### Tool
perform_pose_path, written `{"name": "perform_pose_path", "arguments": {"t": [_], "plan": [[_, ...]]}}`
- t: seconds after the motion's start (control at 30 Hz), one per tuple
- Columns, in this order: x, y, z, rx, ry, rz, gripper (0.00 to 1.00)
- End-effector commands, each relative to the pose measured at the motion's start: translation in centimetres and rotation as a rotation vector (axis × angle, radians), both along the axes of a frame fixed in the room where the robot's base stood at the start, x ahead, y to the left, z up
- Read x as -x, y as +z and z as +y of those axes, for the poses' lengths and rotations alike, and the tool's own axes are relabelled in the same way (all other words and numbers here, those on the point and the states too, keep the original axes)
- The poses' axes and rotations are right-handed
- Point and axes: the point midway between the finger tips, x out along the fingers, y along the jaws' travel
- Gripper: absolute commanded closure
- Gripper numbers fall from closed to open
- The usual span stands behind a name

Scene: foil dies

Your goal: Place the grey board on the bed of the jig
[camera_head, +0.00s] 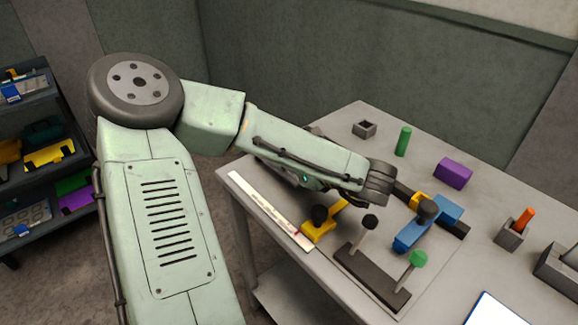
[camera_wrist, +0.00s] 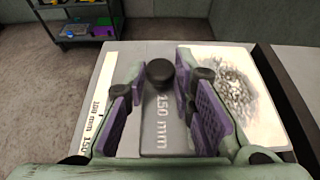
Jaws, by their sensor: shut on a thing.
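In the wrist view a grey board (camera_wrist: 165,130) marked "150 mm", with a round black knob (camera_wrist: 160,73) at its far end, sits between the purple pads of my gripper (camera_wrist: 165,112). My gripper is shut on the board. A dark base (camera_head: 371,277) with a black-topped post and a green-topped post lies near the table's front edge.
The table (camera_head: 285,172) also holds a white ruler (camera_head: 262,208), a yellow piece (camera_head: 318,232), a blue piece (camera_head: 410,237), a purple block (camera_head: 453,173), a green cylinder (camera_head: 403,141), a small grey box (camera_head: 364,128) and an orange peg (camera_head: 524,218). A shelf (camera_head: 40,160) stands left.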

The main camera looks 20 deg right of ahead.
Motion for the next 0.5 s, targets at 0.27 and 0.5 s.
{"name": "perform_pose_path", "arguments": {"t": [0.27, 0.5], "plan": [[0.0, -2.8, -0.1, 0.002, -0.001, -0.001, 1.0], [0.0, -2.9, 0.0, 0.001, -0.001, -0.001, 1.0]]}}
